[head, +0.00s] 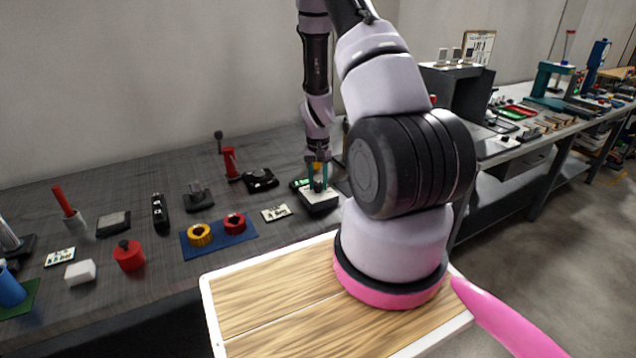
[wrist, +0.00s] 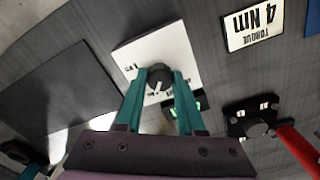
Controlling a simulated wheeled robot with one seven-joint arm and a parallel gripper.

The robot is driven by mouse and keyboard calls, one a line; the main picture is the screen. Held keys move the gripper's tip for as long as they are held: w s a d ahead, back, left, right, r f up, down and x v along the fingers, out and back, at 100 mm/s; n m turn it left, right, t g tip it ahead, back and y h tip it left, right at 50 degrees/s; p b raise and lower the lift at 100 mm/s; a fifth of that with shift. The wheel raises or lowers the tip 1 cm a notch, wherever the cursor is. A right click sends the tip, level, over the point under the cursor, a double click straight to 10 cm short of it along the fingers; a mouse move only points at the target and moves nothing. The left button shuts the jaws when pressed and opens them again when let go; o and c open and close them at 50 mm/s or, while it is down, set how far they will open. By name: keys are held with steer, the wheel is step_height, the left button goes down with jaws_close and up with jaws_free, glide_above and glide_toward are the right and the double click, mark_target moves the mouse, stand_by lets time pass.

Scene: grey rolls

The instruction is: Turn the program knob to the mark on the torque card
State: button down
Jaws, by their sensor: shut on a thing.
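The program knob (wrist: 160,77) is a round black knob with a light pointer line, on a white-faced box (wrist: 140,50). The box also shows in the head view (head: 320,207). My gripper (wrist: 160,84) has its two teal fingers shut on the knob, one on each side. In the head view my gripper (head: 318,184) reaches down onto the box. In the wrist view the pointer line runs toward the picture's bottom; the dial marks are small and partly hidden by the fingers. The torque card (wrist: 255,27) lies beside the box and reads "TORQUE 4 Nm", upside down there. It lies left of the box in the head view (head: 275,213).
A red-handled black device (wrist: 258,124) is near the box. A blue mat (head: 220,242) with a yellow ring and a red ring lies left of the card. A dark flat panel (wrist: 72,88) is on the other side. Several other tools stand along the grey bench.

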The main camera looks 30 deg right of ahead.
steer(key=c, duration=0.5)
jaws_free()
step_height(320, 180, up, 11)
steer(key=shift+f, duration=0.1)
step_height(320, 180, up, 12)
steer(key=r+t, duration=0.1)
steer(key=t, duration=0.1)
glide_above(317, 183)
steer(key=s+a, duration=0.1)
steer(key=a, duration=0.3)
steer(key=s+a+r+t+y, duration=0.15)
steer(key=s+a+r, duration=0.25)
steer(key=r, duration=0.6)
steer(key=s+a+r+t, duration=0.1)
steer(key=s+r, duration=0.3)
steer(key=s, duration=0.1)
steer(key=s+a+r+t, duration=0.1)
steer(key=s+a+r, duration=0.1)
steer(key=s, duration=0.3)
steer(key=s+a+r+n+t, duration=0.1)
steer(key=s+a+r, duration=0.1)
steer(key=s+r, duration=0.3)
steer(key=shift+r+t+y, duration=0.25)
steer(key=shift+r+t, duration=0.05)
steer(key=shift+t, duration=0.05)
